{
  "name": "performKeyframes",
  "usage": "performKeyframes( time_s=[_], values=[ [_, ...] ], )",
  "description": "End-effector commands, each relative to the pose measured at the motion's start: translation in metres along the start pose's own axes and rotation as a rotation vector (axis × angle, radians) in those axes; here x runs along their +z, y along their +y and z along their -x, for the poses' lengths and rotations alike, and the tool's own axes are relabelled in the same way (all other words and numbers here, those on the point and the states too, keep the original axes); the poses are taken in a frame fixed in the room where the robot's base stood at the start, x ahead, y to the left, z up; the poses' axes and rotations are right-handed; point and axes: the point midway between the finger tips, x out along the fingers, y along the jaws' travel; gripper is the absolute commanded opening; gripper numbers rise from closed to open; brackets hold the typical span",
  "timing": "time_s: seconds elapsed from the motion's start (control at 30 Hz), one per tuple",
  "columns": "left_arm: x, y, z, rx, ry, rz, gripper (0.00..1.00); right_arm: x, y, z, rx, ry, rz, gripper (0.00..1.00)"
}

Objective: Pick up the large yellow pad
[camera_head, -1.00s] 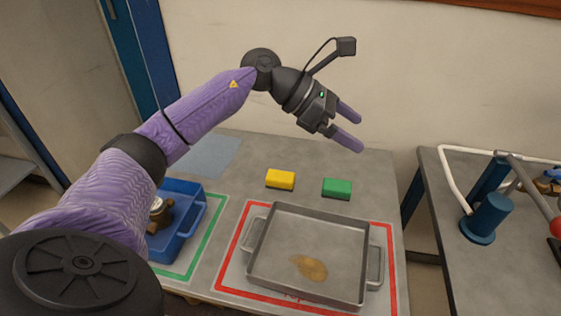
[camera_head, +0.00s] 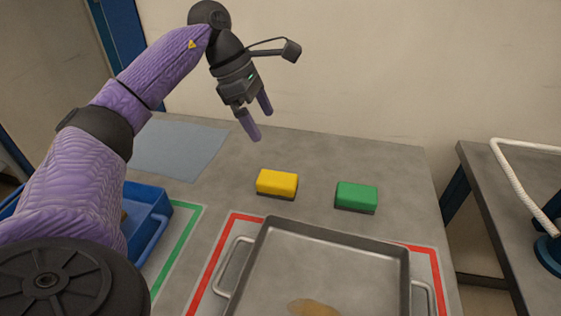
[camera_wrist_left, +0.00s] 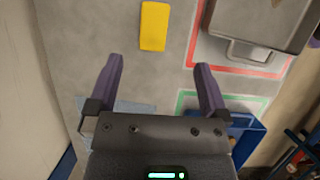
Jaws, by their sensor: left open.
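The yellow pad (camera_head: 277,183) is a block with a dark underside, lying flat on the grey table behind the metal tray. My left gripper (camera_head: 258,122) is open and empty, above and behind the pad, with its fingers pointing down. In the left wrist view the pad (camera_wrist_left: 154,26) lies beyond the fingertips, roughly between their lines, and the open left gripper (camera_wrist_left: 158,75) does not touch it. My right gripper is not in view.
A green pad (camera_head: 356,196) lies to the right of the yellow one. The metal tray (camera_head: 262,246) with a brown stain stands in front, on a red-outlined area. A blue bin (camera_head: 152,216) is at left. A blue-grey sheet (camera_head: 178,150) lies at the back left.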

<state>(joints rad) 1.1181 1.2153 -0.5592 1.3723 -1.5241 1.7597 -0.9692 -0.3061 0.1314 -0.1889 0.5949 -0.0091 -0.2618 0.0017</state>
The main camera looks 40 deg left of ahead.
Motion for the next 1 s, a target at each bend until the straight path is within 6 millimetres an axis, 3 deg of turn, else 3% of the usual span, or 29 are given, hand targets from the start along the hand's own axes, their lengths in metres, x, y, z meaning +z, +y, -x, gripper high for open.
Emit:
performKeyframes(
  time_s=[0.03, 0.2, 0.37, 0.83, 1.0],
  values=[
    [-0.011, 0.001, -0.029, -0.012, 0.007, 0.005, 1.00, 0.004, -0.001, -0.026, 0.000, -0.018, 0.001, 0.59],
    [-0.026, 0.002, -0.068, -0.029, 0.017, 0.012, 1.00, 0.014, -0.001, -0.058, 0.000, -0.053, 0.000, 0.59],
    [-0.029, 0.002, -0.082, -0.033, 0.019, 0.012, 1.00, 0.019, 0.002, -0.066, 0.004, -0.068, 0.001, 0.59],
    [-0.043, 0.004, -0.167, -0.034, 0.019, 0.012, 1.00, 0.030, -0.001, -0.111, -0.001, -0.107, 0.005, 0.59],
    [-0.040, 0.004, -0.167, -0.029, 0.016, 0.012, 1.00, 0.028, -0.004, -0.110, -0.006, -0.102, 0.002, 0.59]
  ],
)
